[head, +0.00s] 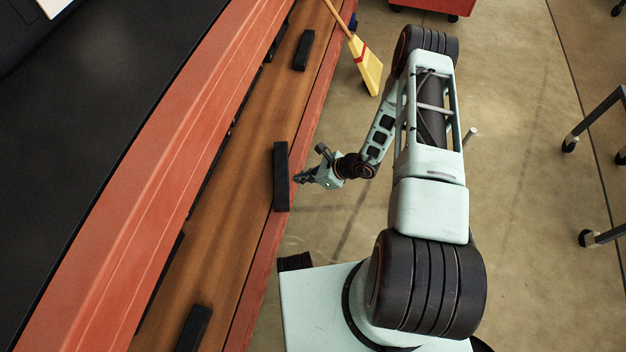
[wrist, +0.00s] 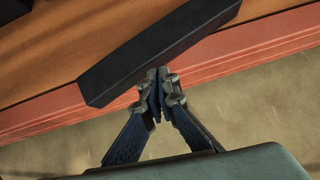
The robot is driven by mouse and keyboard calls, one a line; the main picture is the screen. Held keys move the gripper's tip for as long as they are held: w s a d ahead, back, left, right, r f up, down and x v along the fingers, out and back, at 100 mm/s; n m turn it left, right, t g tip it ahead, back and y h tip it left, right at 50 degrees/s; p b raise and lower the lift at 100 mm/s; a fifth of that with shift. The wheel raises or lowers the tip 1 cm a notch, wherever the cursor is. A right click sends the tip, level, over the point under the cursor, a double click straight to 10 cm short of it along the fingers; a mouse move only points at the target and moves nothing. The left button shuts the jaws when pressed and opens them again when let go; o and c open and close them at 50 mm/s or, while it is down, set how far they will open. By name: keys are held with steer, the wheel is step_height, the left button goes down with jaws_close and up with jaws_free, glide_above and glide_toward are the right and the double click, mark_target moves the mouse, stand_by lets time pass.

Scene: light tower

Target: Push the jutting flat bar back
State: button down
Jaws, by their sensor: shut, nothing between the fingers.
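The black flat bar (head: 281,176) lies on the wooden shelf at the middle of the head view, its near end reaching over the red edge. In the wrist view the bar (wrist: 160,48) runs diagonally, its lower left end past the red edge. My gripper (head: 299,179) is shut and empty, just to the right of the bar in the head view. In the wrist view the fingertips (wrist: 158,72) are together at the bar's near long side. I cannot tell whether they touch it.
Other black bars lie on the wooden shelf (head: 238,215), one farther up (head: 304,50) and one at the bottom (head: 193,329). A red rail (head: 140,180) runs along the shelf's left. A yellow broom (head: 366,68) is beyond the gripper.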

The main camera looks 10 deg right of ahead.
mark_target(281, 161)
steer(key=shift+w+a, duration=0.35)
steer(key=shift+a, duration=0.25)
steer(key=w+a+b, duration=0.1)
steer(key=a, duration=0.2)
steer(key=w+a, duration=0.2)
steer(key=a, duration=0.1)
steer(key=w+a+b, duration=0.1)
steer(key=w+a, duration=0.1)
steer(key=a, duration=0.1)
steer(key=shift+a+b, duration=0.3)
steer(key=shift+a, duration=0.05)
steer(key=shift+s, duration=0.1)
